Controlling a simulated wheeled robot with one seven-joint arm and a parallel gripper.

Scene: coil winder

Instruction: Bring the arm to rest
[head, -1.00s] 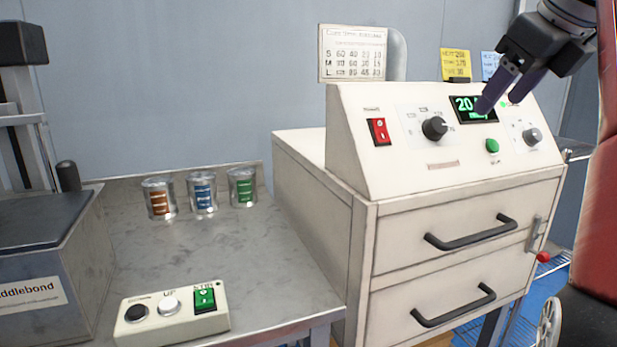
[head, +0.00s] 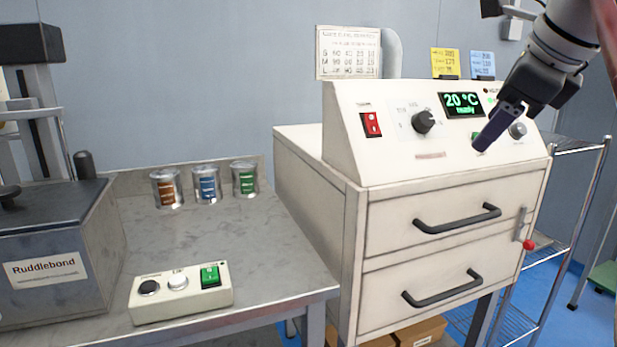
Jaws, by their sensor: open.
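My gripper (head: 484,143) hangs in the upper right of the head view, in front of the sloped control panel of the white cabinet (head: 352,230). Its dark fingers point down and left and hide part of the panel around the green button. One finger overlaps the other, so the gap between them is hard to see. Nothing shows between them. The panel display (head: 463,104) reads 20 °C and "ready". A black knob (head: 423,121) and a red switch (head: 371,124) sit left of the gripper. A grey knob (head: 517,131) is just right of it.
A grey bench (head: 270,275) on the left holds several things: three cans (head: 207,187), a button box (head: 180,293) and a grey machine labelled Ruddlebond (head: 60,250). The cabinet's two drawers, with black handles (head: 458,218), are closed. A wire rack (head: 540,262) stands at right.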

